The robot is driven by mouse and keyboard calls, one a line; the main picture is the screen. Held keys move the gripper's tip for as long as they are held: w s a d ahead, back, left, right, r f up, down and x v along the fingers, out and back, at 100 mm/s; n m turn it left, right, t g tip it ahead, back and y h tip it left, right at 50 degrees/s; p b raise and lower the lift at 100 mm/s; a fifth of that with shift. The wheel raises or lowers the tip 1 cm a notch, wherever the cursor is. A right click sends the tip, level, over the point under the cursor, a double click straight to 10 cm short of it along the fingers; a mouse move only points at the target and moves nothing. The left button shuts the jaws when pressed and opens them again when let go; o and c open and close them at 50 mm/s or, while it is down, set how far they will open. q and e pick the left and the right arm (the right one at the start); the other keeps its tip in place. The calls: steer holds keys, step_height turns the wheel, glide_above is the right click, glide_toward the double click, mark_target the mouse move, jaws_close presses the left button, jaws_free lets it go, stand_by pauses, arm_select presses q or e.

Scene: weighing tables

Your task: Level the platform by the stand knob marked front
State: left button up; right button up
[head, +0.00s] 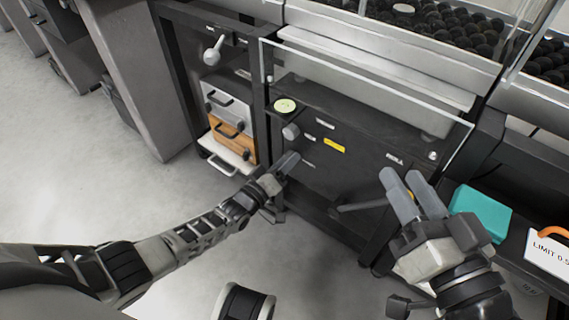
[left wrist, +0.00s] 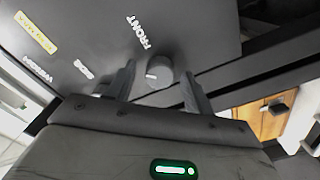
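The grey stand knob (head: 291,131) is on the upper left of the dark stand front. In the left wrist view the knob (left wrist: 160,73) has a pale mark and sits beside the word FRONT (left wrist: 141,33). My left gripper (head: 288,162) is just below the knob in the head view. Its fingers (left wrist: 158,77) are apart, one on each side of the knob in the wrist view, with gaps visible. My right gripper (head: 401,176) is open and empty.
A clear panel (head: 365,80) stands along the platform. Drawers (head: 232,130) and a handle (head: 213,52) are at the left. A teal block (head: 480,211) and a limit sign (head: 548,250) are at the right. Dark balls fill a bin at the back.

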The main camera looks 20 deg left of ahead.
arm_select(q)
steer(key=c, duration=0.8)
steer(key=shift+m, duration=0.3)
steer(key=shift+m, duration=2.8)
arm_select(e)
steer(key=shift+w+r+t, duration=0.15)
steer(key=shift+r+t, duration=0.15)
steer(key=shift+r, duration=0.05)
arm_select(q)
steer(key=o, duration=1)
